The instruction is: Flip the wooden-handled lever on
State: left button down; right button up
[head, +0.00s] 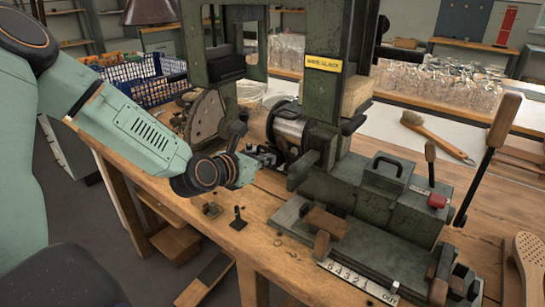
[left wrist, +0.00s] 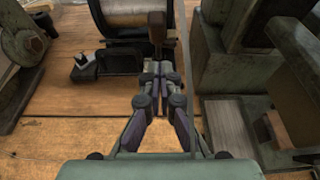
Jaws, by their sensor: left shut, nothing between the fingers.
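My left gripper (head: 272,155) reaches in from the left over the bench, beside the dark green machine. In the left wrist view its fingers (left wrist: 158,70) are together with nothing between them. A short upright wooden handle (left wrist: 157,28) shows just beyond the fingertips there, in front of a roller; I cannot tell whether they touch. The gripper hides this spot in the head view. Two other wooden-handled levers stand at the machine's right: a tall one (head: 504,119) and a shorter one (head: 430,151) near a red part. My right gripper is not in view.
The green machine (head: 345,183) stands close to the right of my left gripper. A blue crate (head: 150,80) sits behind my left arm. A brush (head: 435,135) lies on the bench at the right. Small metal parts (head: 238,222) lie near the bench's front edge.

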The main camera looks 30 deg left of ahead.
aim_at(281, 149)
pick_arm(q)
jog(key=shift+w+d+r, duration=0.1)
jog(key=shift+w+r, duration=0.3)
jog(key=shift+w, duration=0.3)
jog(key=shift+w+r, duration=0.35)
jog(key=shift+w, duration=0.3)
jog(key=shift+s, duration=0.1)
